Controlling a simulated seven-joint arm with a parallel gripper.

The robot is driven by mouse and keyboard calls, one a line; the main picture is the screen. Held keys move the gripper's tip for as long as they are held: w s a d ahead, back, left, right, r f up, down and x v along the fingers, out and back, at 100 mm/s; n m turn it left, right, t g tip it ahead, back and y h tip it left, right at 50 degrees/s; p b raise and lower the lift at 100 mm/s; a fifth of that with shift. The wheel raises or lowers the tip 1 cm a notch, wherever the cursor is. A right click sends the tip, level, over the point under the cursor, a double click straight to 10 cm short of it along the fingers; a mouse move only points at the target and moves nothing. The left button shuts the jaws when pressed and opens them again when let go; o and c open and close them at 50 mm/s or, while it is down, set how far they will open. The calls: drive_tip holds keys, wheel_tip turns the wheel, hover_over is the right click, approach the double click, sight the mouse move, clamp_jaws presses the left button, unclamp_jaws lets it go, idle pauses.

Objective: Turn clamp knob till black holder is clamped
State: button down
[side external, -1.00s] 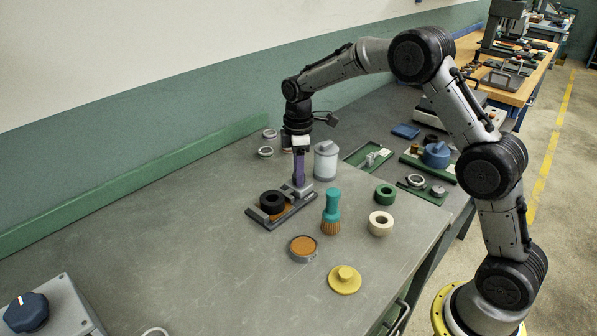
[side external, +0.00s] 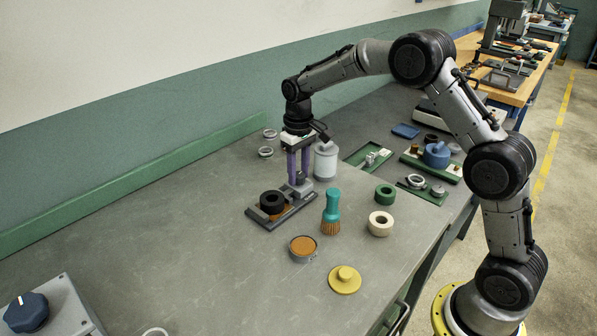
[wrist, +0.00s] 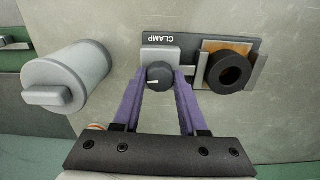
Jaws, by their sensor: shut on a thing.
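The clamp fixture is a dark plate (side external: 262,220) marked CLAMP, which also shows in the wrist view (wrist: 215,41). The black ring-shaped holder (side external: 272,201) sits on its orange-brown pad, and in the wrist view the holder (wrist: 229,72) lies between grey jaws at the right. The round dark clamp knob (wrist: 159,76) with a white pointer line stands on a grey block at the plate's left. My gripper (wrist: 159,84) has its purple fingers shut on the knob, one on each side.
A grey-white canister (side external: 326,162) stands close behind the gripper. A teal brush (side external: 332,210) stands just right of the fixture. A green ring (side external: 385,193), cream roll (side external: 380,223), orange-topped tin (side external: 303,248) and yellow lid (side external: 345,280) lie nearby. The bench's left is mostly clear.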

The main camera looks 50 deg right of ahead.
sight(299, 174)
drive_tip(key=m, duration=0.3)
drive_tip(key=shift+m, duration=0.4)
drive_tip(key=m, duration=0.3)
drive_tip(key=shift+m, duration=0.3)
drive_tip(key=m, duration=0.3)
drive_tip(key=shift+m, duration=2.2)
drive_tip(key=shift+c, duration=2.2)
unclamp_jaws()
drive_tip(key=shift+r, duration=0.1)
wheel_tip(299, 174, up, 14)
